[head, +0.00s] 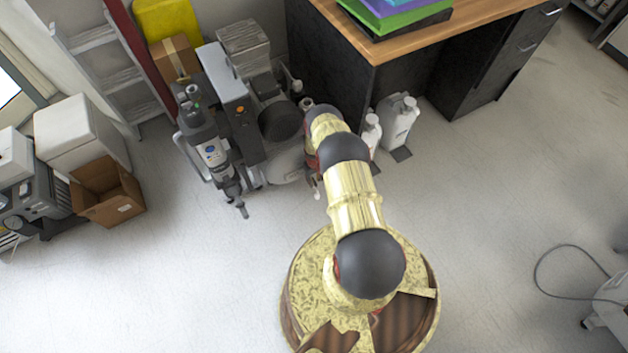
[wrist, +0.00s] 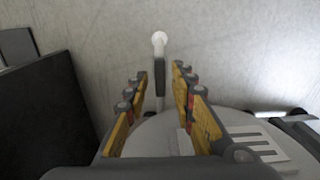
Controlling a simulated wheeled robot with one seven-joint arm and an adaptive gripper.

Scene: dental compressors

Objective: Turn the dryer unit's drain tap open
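The compressor's dryer unit (head: 210,150) is an upright grey-and-black cylinder with a white and blue label, at the left of the compressor in the head view. A thin dark fitting (head: 243,210) sticks out at its lower end; I cannot tell if this is the drain tap. In the wrist view my gripper (wrist: 160,78) is open, its yellow-padded fingers apart. A black stem with a white rounded end (wrist: 159,42) shows between and beyond the fingertips; contact is not visible. I cannot tell which tap or handle it is. My arm hides most of the gripper in the head view.
The compressor's rounded grey tank (head: 285,168) lies close under my gripper. White bottles (head: 399,122) stand right of my arm by the black desk (head: 340,65). An open cardboard box (head: 108,192) is at the left. The floor in front is clear.

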